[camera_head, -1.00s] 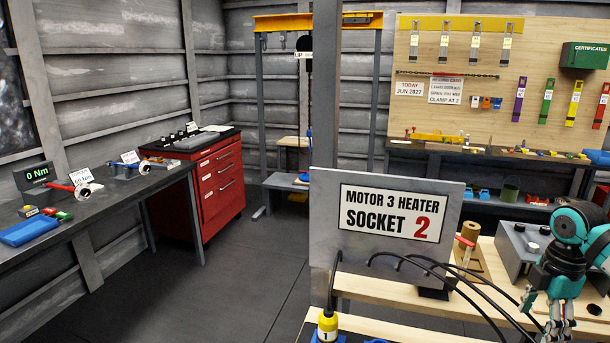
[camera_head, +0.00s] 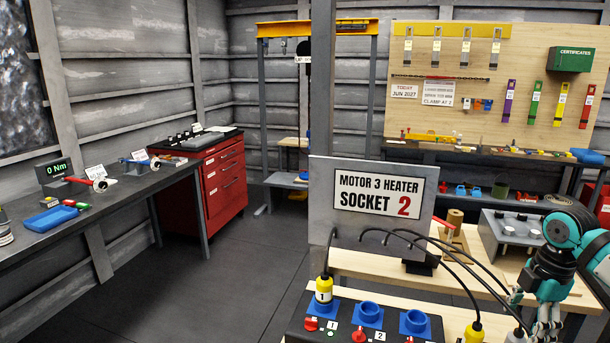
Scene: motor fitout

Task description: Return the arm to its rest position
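My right arm, teal and black, comes in from the right edge. Its gripper (camera_head: 545,328) points down over the right part of the wooden bench (camera_head: 462,318), and its fingertips are partly cut off by the lower edge. I cannot tell whether the fingers are open or shut. A grey-white plug (camera_head: 517,336) on a black cable is just left of the fingers; contact is unclear. A yellow plug labelled 1 (camera_head: 323,289) stands upright at the left blue socket of the dark socket box (camera_head: 340,308). My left gripper is not in view.
The sign panel "MOTOR 3 HEATER SOCKET 2" (camera_head: 327,213) stands behind the box, with black cables arching from it. A grey box with knobs (camera_head: 490,240) is near my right arm. A red drawer cabinet (camera_head: 222,183) and dark workbench (camera_head: 95,215) are left. The floor between (camera_head: 250,270) is clear.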

